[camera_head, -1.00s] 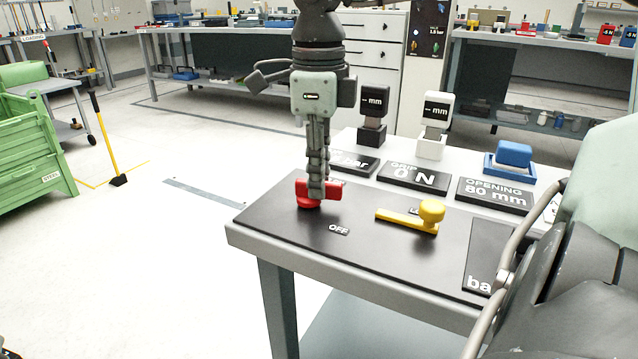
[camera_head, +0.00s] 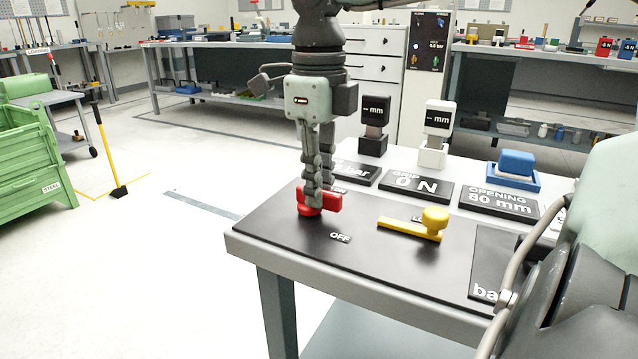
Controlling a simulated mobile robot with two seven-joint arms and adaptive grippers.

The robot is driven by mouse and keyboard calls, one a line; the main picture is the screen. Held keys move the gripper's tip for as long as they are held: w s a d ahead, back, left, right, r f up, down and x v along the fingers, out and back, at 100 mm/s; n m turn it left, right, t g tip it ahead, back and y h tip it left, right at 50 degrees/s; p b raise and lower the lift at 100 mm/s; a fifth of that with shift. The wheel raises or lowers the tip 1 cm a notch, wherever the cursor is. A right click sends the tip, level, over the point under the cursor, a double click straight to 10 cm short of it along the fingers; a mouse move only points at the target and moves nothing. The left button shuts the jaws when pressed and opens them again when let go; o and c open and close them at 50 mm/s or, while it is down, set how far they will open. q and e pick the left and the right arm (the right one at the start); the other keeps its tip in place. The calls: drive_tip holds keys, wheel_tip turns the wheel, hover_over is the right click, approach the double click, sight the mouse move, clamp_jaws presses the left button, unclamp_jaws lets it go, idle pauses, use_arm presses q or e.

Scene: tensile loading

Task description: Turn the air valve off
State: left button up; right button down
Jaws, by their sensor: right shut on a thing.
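The red air valve handle (camera_head: 329,202) stands on the black mat (camera_head: 285,235) near the left end of the grey table. An OFF label (camera_head: 340,237) lies on the mat in front of it, and a partly hidden ON label (camera_head: 340,190) lies behind it. My right gripper (camera_head: 314,203) points straight down and is shut on the red handle, with its fingers hiding part of it. My left gripper is not in view.
A yellow lever with a round knob (camera_head: 435,222) lies to the right of the valve. Behind stand display plates, a black mm gauge (camera_head: 374,120), a white mm gauge (camera_head: 436,125) and a blue block (camera_head: 516,162). My own arm link fills the right edge.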

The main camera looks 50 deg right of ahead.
drive_tip(key=c, duration=1.5)
unclamp_jaws()
drive_tip(key=shift+c, duration=0.2)
wheel_tip(320, 180, up, 12)
